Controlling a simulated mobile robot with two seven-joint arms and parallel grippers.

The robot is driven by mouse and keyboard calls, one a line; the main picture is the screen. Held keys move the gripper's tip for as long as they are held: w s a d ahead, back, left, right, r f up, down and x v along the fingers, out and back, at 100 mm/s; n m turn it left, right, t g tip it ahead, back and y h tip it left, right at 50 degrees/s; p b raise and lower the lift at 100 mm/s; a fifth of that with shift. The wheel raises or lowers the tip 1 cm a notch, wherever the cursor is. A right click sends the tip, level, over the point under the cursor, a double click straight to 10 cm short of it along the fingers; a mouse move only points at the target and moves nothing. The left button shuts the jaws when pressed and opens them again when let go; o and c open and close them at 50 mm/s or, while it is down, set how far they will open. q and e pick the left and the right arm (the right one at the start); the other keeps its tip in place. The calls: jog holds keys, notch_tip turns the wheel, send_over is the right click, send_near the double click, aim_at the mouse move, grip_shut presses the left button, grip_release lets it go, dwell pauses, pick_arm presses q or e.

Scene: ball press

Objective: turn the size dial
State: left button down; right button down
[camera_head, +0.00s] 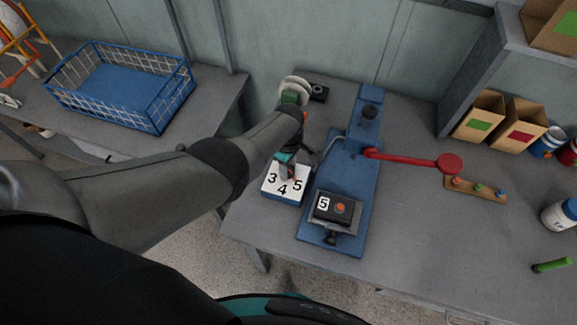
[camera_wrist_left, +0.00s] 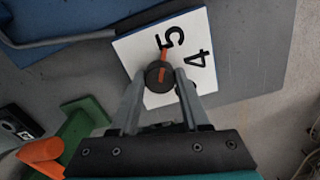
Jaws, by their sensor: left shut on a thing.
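The size dial is a white plate (camera_head: 283,193) with black numbers 3, 4 and 5, on the table left of the blue press. In the left wrist view its plate (camera_wrist_left: 128,52) shows 5 and 4. The dark round knob (camera_wrist_left: 159,76) carries an orange mark, and an orange pointer runs from it toward the 5. My left gripper (camera_head: 287,168) comes down over the dial. In the left wrist view its fingers (camera_wrist_left: 158,84) are shut on the knob from both sides. The 3 is hidden in that view. My right gripper is not in view.
The blue press (camera_head: 367,180) stands right beside the dial, with a red lever (camera_head: 410,160) reaching right. A dark block (camera_head: 330,203) marked 5 sits at its front. A green part (camera_wrist_left: 88,118) is near my left fingers.

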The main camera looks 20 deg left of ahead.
pick_arm(q)
jog(key=shift+w+a+r, duration=0.1)
jog(key=shift+w, duration=0.05)
jog(key=c, duration=0.7)
grip_release()
jog(key=o, duration=0.3)
jog(key=shift+r+p, duration=3.2)
jog(key=shift+r, duration=4.4)
jog(key=shift+s+f, duration=0.1)
jog(key=shift+s, duration=0.1)
